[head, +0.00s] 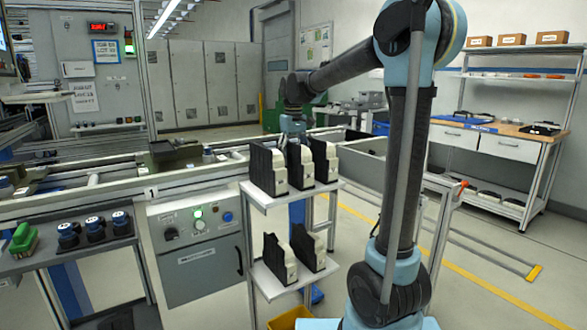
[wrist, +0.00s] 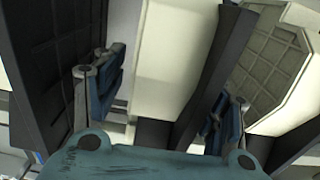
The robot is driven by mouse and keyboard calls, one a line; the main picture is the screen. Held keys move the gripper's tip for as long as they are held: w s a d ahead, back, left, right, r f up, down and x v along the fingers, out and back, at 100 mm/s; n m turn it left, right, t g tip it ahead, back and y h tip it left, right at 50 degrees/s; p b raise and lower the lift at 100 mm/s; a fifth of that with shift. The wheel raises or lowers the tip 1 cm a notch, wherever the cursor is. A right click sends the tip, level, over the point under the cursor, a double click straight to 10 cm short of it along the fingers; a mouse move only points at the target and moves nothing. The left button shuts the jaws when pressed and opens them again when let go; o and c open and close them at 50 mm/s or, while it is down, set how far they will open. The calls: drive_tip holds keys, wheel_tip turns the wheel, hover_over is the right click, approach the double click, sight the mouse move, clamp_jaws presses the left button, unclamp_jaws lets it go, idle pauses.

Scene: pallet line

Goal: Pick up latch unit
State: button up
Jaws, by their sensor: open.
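Three latch units, black with off-white fronts, stand upright side by side on the top shelf of a small rack: a left one (head: 268,168), a middle one (head: 300,166) and a right one (head: 325,161). My gripper (head: 293,126) is right above or behind them in the head view, where its fingertips are hidden. In the wrist view my gripper (wrist: 163,97) is open, with one blue-padded finger on each side of an off-white and dark latch unit (wrist: 165,65). Other units stand close outside both fingers. I cannot tell whether the pads touch anything.
Two more latch units (head: 283,260) stand on the rack's lower shelf (head: 275,287). A conveyor line (head: 110,187) runs behind the rack. A control box (head: 197,245) stands left of it. A workbench (head: 500,130) is at the far right.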

drive_tip(key=shift+f, duration=0.4)
drive_tip(key=c, duration=1.4)
drive_tip(key=shift+o, duration=0.2)
drive_tip(key=shift+r, duration=0.15)
